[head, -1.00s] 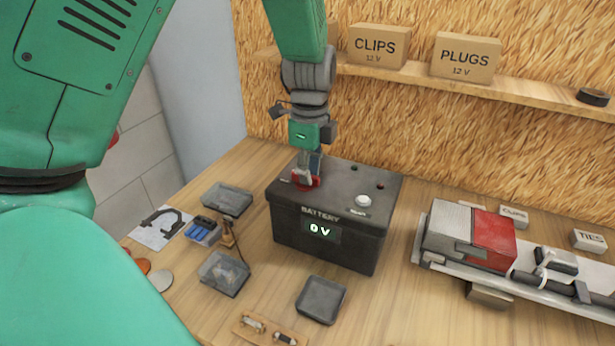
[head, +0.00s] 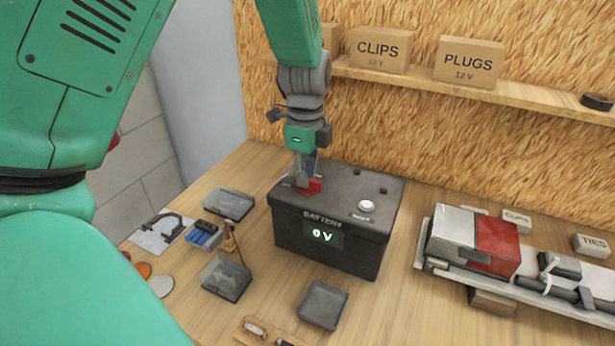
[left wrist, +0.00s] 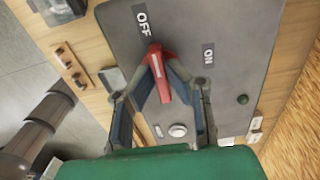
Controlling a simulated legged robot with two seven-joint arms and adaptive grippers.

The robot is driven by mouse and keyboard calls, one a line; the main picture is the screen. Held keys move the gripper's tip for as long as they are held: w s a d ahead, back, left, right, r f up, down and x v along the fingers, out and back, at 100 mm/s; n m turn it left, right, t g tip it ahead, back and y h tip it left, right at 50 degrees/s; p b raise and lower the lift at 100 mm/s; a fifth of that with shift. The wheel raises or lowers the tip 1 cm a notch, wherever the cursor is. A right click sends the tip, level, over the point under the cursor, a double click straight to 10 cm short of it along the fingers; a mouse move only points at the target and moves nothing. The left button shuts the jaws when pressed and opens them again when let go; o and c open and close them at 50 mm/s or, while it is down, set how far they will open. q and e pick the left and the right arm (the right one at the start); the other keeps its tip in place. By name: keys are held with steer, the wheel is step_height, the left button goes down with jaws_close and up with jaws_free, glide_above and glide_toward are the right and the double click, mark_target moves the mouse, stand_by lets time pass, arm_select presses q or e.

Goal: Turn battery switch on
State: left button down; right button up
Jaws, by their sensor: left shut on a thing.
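The black battery box (head: 330,243) stands on the wooden table, and its front display reads 0 V. The red battery switch (head: 311,187) is on the left part of its top. In the left wrist view the red switch handle (left wrist: 158,72) has its far end by the OFF label (left wrist: 143,20); the ON label (left wrist: 208,55) is to its right. My left gripper (head: 305,182) comes down from above and is shut on the switch handle; its fingers show on both sides of the handle in the left wrist view (left wrist: 162,82). My right gripper is not in view.
A white round button (head: 367,206) is on the box top. Small trays (head: 323,304) and loose parts lie left and in front. A grey and red unit on a rail (head: 480,240) stands at right. A shelf (head: 460,85) with cartons runs behind.

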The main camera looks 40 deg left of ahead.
arm_select(q)
steer(key=m, duration=0.1)
steer(key=m+p, duration=0.2)
steer(key=m, duration=0.1)
steer(key=shift+w+d+r, duration=0.1)
steer(key=shift+w+r, duration=0.1)
steer(key=shift+w, duration=0.1)
steer(key=shift+m, duration=0.5)
steer(key=shift+w+d+m+p, duration=0.1)
steer(key=shift+m+p, duration=1.4)
steer(key=shift+m, duration=0.4)
steer(key=shift+w+m, duration=0.1)
steer(key=shift+m, duration=0.6)
